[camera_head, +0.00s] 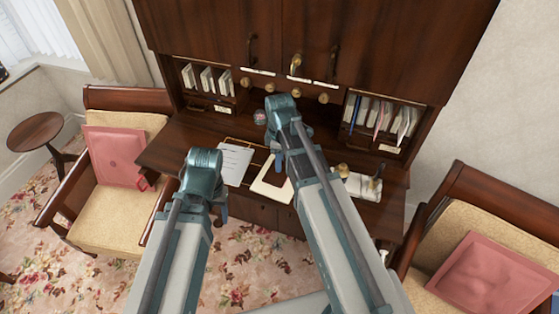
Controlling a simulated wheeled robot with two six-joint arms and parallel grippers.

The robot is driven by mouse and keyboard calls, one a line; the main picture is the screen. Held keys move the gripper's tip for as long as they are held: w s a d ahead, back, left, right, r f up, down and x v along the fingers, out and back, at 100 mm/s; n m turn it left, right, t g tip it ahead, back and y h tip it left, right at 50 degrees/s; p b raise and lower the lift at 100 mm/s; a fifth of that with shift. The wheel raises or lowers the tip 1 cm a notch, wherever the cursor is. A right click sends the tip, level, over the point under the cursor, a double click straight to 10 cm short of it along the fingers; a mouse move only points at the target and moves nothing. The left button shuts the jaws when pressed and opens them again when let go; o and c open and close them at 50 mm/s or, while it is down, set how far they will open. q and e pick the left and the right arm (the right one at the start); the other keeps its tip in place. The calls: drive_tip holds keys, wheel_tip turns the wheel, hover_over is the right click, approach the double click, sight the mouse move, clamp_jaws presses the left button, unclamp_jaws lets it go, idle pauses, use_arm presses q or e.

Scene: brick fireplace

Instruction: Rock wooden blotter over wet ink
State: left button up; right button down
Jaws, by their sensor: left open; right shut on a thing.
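My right gripper (280,163) is over the middle of the desk, pointing down. It is shut on the wooden blotter (271,172), a dark brown piece mostly hidden by the gripper and arm. The blotter is over a cream sheet (262,189); I cannot tell whether it touches the sheet. Any wet ink is too small or hidden to see. My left gripper (222,208) is open and empty in front of the desk's near edge, left of the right arm; its fingers are partly hidden by its own wrist.
A written white sheet (234,163) lies left of the cream sheet. A pale stand with a pen and brass pieces (360,185) is at the right of the desk (165,152). Pigeonholes with papers (382,113) rise behind. Cushioned chairs flank the desk (118,205) (490,265).

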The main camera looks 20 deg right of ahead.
drive_tip(key=shift+r+p, duration=2.65)
drive_tip(key=shift+r, duration=0.25)
drive_tip(key=shift+s+f, duration=0.1)
drive_tip(key=shift+s, duration=0.05)
